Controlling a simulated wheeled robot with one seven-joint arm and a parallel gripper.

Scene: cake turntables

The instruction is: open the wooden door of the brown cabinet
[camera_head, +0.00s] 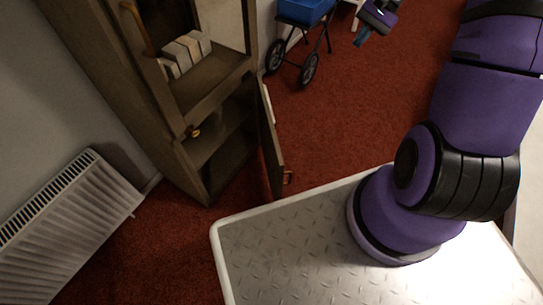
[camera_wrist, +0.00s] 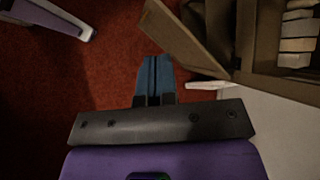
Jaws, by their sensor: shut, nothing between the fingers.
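The brown cabinet (camera_head: 160,90) stands at the upper left in the head view; it also shows at the right in the wrist view (camera_wrist: 272,38). Its lower wooden door (camera_head: 270,140) stands swung out, with the compartment behind it exposed. A brown panel, seemingly this door (camera_wrist: 185,40), angles out in the wrist view. My gripper (camera_head: 361,38) is at the top of the head view, apart from the cabinet. Its blue fingers (camera_wrist: 153,75) are together and empty over the red carpet, beside the panel.
A white radiator (camera_head: 70,225) stands against the wall at left. A blue container on a black wheeled cart (camera_head: 305,12) is behind the cabinet. Pale books (camera_head: 185,52) sit on the cabinet's upper shelf. Red carpet (camera_head: 350,110) is clear right of the door.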

